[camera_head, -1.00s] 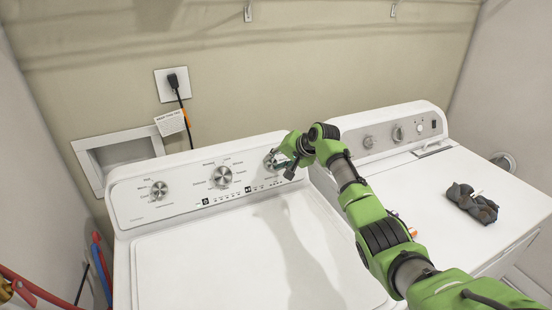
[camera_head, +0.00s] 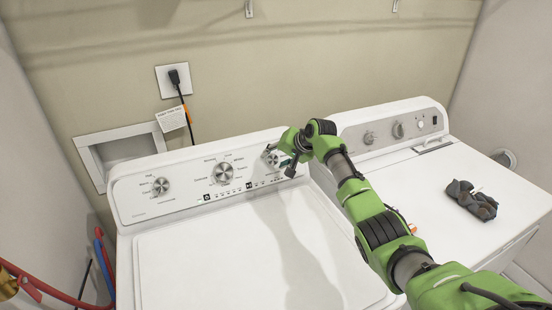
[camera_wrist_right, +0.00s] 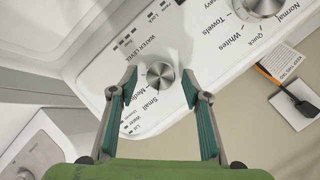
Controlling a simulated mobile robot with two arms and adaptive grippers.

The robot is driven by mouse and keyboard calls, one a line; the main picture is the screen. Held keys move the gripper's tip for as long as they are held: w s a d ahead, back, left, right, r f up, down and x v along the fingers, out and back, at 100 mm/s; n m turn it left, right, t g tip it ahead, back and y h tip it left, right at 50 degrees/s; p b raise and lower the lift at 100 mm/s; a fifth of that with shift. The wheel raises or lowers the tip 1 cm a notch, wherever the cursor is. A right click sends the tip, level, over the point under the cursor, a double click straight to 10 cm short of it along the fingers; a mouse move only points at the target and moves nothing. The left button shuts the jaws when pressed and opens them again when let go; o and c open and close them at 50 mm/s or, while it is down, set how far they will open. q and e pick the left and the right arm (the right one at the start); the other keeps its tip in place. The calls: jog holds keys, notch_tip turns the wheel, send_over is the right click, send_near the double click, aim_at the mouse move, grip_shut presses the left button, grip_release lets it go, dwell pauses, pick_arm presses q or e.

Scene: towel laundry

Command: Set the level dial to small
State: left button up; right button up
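The water level dial is a small silver knob (camera_wrist_right: 160,75) on the washer's control panel (camera_head: 130,205). In the right wrist view it sits between the two teal fingertips of my right gripper (camera_wrist_right: 160,92), with gaps visible on both sides. "Small" and "Medium" labels are printed beside it. In the head view the dial (camera_head: 271,157) shows at the right end of the washer panel, partly hidden by my right gripper (camera_head: 284,160). My right gripper is open around the dial. My left gripper is not in view.
A larger middle dial (camera_head: 223,172) and a left dial (camera_head: 160,187) are on the same panel. The washer lid (camera_head: 220,260) is clear.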

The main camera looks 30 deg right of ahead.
jog(key=shift+r, duration=0.15)
jog(key=v, duration=1.1)
jog(key=shift+s+r, duration=0.2)
jog(key=shift+s, duration=0.15)
jog(key=shift+d+r, duration=0.1)
